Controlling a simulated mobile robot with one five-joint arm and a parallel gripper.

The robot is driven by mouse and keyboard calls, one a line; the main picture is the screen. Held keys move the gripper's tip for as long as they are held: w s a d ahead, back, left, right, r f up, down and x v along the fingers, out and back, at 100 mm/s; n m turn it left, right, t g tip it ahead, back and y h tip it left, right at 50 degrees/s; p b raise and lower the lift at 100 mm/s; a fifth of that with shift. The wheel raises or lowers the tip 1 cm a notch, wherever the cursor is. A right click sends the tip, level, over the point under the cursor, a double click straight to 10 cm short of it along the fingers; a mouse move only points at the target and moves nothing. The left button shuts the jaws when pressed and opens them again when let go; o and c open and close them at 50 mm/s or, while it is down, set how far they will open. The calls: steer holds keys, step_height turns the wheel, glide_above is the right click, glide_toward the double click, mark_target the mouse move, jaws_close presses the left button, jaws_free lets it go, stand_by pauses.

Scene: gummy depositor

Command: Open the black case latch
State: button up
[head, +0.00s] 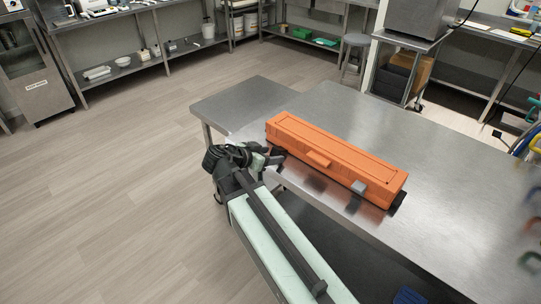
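A long orange case (335,155) lies closed on the metal table, with an orange handle (318,158) at the middle of its front. A small grey latch-like piece (359,187) sits on the front towards the right end. A black latch-like piece (278,153) shows at the front near the left end, partly behind my gripper. My gripper (267,160) is at the table's front edge, beside the case's left end. Whether it touches the black piece cannot be told. Its fingers are small and dark here, and their opening cannot be made out.
The metal table (450,165) is clear behind and right of the case. A lower metal surface (240,98) adjoins it at the left. Open floor (130,180) lies to the left. Blurred coloured handles (531,262) show at the right edge.

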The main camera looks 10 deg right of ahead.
steer(key=p+v, duration=0.3)
steer(key=v, duration=0.5)
steer(key=shift+p, duration=0.4)
